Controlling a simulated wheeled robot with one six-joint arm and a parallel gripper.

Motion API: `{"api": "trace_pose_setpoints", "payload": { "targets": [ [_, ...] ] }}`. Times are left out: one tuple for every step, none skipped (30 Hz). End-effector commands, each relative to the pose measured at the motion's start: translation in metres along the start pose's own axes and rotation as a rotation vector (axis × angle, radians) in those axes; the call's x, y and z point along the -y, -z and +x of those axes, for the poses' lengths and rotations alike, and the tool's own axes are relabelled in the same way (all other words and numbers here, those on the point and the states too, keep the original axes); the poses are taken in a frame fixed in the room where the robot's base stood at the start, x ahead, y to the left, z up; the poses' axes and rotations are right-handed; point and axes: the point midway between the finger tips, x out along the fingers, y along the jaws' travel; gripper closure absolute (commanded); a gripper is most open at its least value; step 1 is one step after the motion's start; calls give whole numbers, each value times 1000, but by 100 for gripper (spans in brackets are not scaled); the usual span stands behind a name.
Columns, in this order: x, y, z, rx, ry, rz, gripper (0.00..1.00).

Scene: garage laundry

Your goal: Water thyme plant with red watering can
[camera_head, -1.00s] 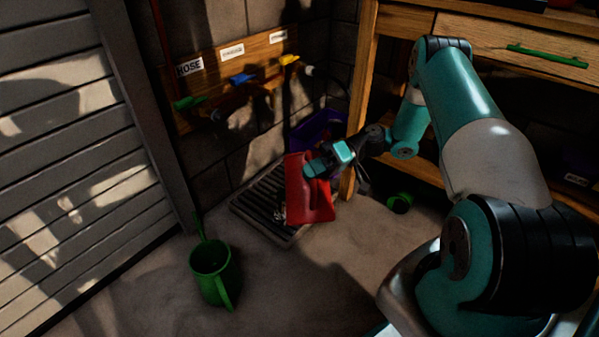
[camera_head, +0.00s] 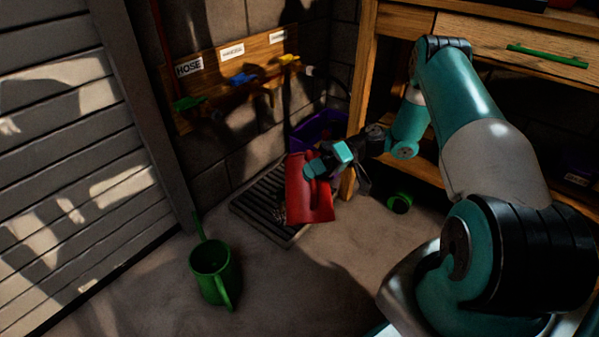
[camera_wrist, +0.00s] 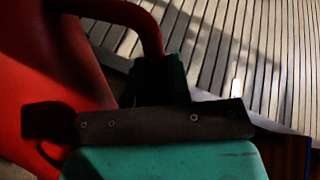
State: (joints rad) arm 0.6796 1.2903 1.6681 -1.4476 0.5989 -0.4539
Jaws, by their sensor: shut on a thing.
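The red watering can (camera_head: 310,200) is held in my gripper (camera_head: 318,168), over the front right part of a slatted floor grate. In the wrist view the can's red body (camera_wrist: 30,75) fills the left side, and its red handle (camera_wrist: 150,30) runs into my gripper (camera_wrist: 155,85). My gripper is shut on that handle. The can looks tilted in the head view; its spout is not clearly seen. I cannot make out a thyme plant in either view.
The slatted grate (camera_head: 250,207) lies by the block wall. A green watering can (camera_head: 212,272) stands on the floor at front left. A purple container (camera_head: 318,130) sits behind my gripper. A wooden workbench (camera_head: 362,95) and a small green pot (camera_head: 399,203) are to the right.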

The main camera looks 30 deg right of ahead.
Motion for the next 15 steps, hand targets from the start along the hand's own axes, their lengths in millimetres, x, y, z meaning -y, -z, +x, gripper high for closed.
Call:
{"api": "trace_pose_setpoints", "payload": {
  "targets": [
    [-2,-2,1,-1,-3,-6,100],
    [-4,-5,2,-2,-6,-14,100],
    [-6,-8,4,-2,-12,-26,100],
    [-8,-11,5,-3,-16,-39,100],
    [-10,-15,6,-2,-22,-51,100],
    [-13,-19,8,-1,-28,-68,100],
    [-15,-22,9,0,-34,-81,100],
    [-17,-25,10,-1,-39,-94,100],
    [-20,-29,12,-2,-46,-111,100],
    [-22,-32,13,-2,-52,-124,100],
    [-24,-35,14,-2,-57,-137,100],
    [-26,-39,16,-1,-63,-153,100],
    [-28,-42,17,0,-69,-166,100],
    [-31,-45,18,-1,-74,-179,100],
    [-33,-49,20,-2,-81,-196,100]
  ]
}}
